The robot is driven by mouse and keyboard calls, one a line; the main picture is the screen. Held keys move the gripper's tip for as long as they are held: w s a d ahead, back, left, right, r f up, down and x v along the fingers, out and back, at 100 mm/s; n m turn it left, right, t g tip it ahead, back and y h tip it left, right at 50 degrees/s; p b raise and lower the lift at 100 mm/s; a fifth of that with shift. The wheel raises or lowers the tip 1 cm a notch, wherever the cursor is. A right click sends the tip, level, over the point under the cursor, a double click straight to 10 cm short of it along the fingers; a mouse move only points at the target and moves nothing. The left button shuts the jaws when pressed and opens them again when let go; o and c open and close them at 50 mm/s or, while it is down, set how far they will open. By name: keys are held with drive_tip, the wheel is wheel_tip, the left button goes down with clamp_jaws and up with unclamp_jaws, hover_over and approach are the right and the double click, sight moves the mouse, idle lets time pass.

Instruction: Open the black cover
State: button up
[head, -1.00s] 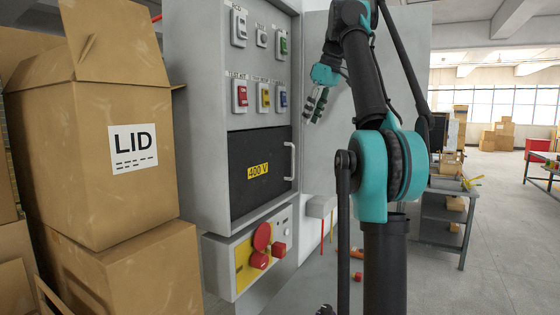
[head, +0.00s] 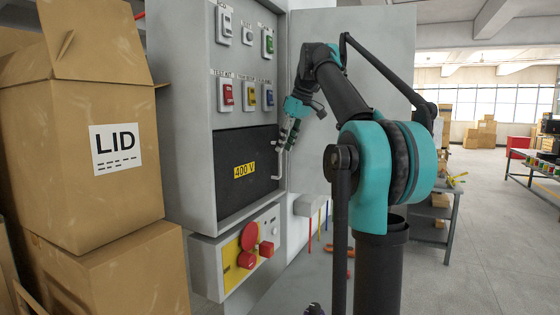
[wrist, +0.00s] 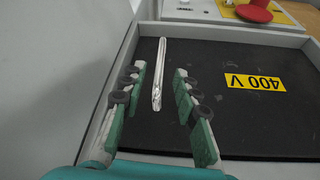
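The black cover (head: 232,192) is closed flush in the grey cabinet and carries a yellow 400 V label (head: 244,170). Its upright light bar handle (head: 281,168) is at the cover's right edge. My gripper (head: 284,142) is at the handle's upper part in the head view. In the wrist view my gripper (wrist: 160,92) is open, with one finger on each side of the handle (wrist: 158,66). Gaps show between the handle and both fingers, so it is not gripped. The black cover (wrist: 240,125) fills much of the wrist view.
Coloured switches (head: 250,96) sit above the cover. A yellow panel with a red knob (head: 249,237) is below it. A stack of cardboard boxes (head: 110,200) stands close on the left. A grey panel (head: 345,100) stands behind my arm. Open floor lies to the right.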

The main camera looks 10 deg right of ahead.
hover_over(280, 174)
drive_tip(key=f, duration=0.5)
drive_tip(key=shift+w+f, duration=0.3)
clamp_jaws()
